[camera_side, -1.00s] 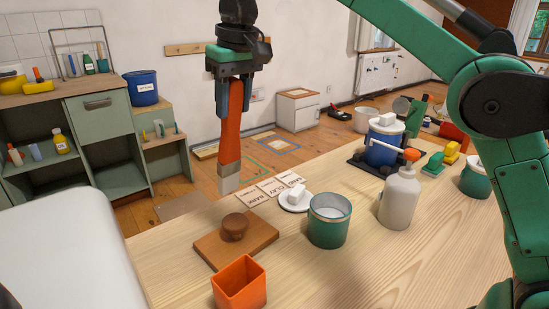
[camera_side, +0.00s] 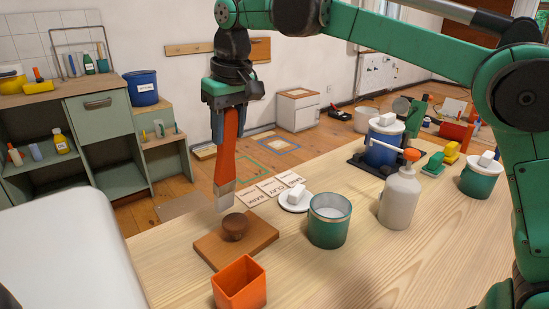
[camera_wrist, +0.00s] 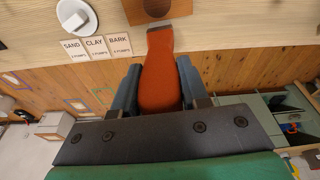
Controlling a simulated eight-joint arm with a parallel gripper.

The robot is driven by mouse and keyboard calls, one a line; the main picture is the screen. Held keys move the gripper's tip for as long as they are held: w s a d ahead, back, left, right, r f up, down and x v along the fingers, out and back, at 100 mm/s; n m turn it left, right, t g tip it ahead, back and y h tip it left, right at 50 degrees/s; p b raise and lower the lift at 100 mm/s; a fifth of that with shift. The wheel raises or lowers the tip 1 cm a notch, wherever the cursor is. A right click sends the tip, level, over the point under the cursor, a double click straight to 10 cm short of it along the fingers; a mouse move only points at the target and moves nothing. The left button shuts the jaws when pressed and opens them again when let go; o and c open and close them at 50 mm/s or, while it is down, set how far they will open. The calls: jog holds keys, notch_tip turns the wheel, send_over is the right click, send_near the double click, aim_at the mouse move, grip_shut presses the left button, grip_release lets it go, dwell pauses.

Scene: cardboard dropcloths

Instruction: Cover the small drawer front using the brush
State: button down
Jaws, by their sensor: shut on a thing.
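The brush (camera_side: 228,160) has an orange handle and a pale grey end. My gripper (camera_side: 229,122) is shut on its handle, and it hangs nearly upright, slightly tilted, with its end down. In the wrist view the brush (camera_wrist: 160,70) lies between both fingers. The small drawer front (camera_side: 215,248) is a brown board with a round brown knob (camera_side: 236,226), lying on the table. The brush end appears just behind and left of the knob; whether it touches anything is unclear. The drawer front (camera_wrist: 180,8) shows partly at the top of the wrist view.
A green cup (camera_side: 329,230) with white contents stands right of the board, an orange square pot (camera_side: 240,283) in front. A white pump bottle (camera_side: 400,198) stands farther right. Labelled cards (camera_side: 272,187) and a white dish (camera_side: 294,205) lie behind. The front right tabletop is clear.

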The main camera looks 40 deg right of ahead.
aim_at(230, 148)
jog(key=shift+f, duration=0.9)
jog(key=s, duration=0.7)
jog(key=w, duration=0.3)
jog(key=w+r, duration=0.1)
jog(key=w, duration=0.3)
jog(key=shift+r, duration=0.2)
jog(key=shift+f, duration=2.15)
dwell(1.3)
jog(key=shift+s, duration=0.1)
